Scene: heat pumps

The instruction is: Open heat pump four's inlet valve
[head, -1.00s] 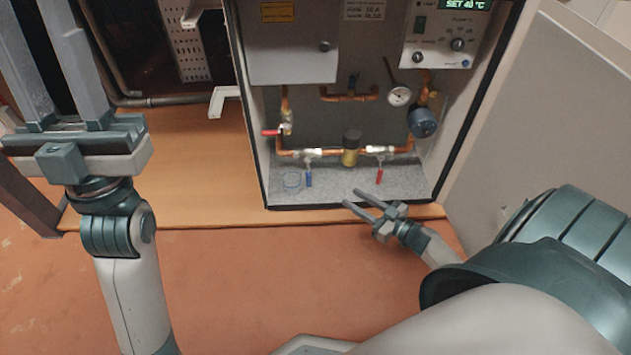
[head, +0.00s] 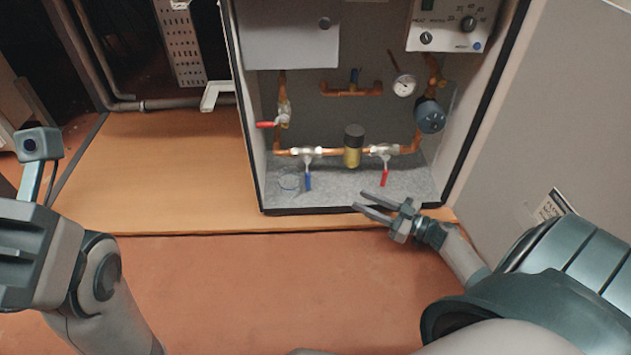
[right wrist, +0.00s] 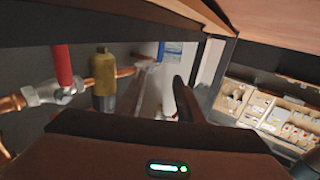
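The heat pump cabinet (head: 262,208) stands open, its number unreadable. On its lower pipe, a valve with a blue handle (head: 308,181) is left of the brass cylinder (head: 353,146); one with a red handle (head: 385,178) is right of it. Both handles hang down, across the pipe. Another red handle (head: 266,124) points left from a vertical pipe. No label marks the inlet. My right gripper (head: 361,201) is open and empty, just below the right red handle, apart from it. That handle shows in the right wrist view (right wrist: 62,66). My left gripper's body (head: 38,262) is at the left; its fingers are not visible.
A gauge (head: 404,85) and dark blue pump (head: 430,115) sit above the right red handle. A grey side panel (head: 570,100) stands to the right. The orange platform (head: 160,180) left of the cabinet is clear. Boxes on shelves (right wrist: 270,115) show in the right wrist view.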

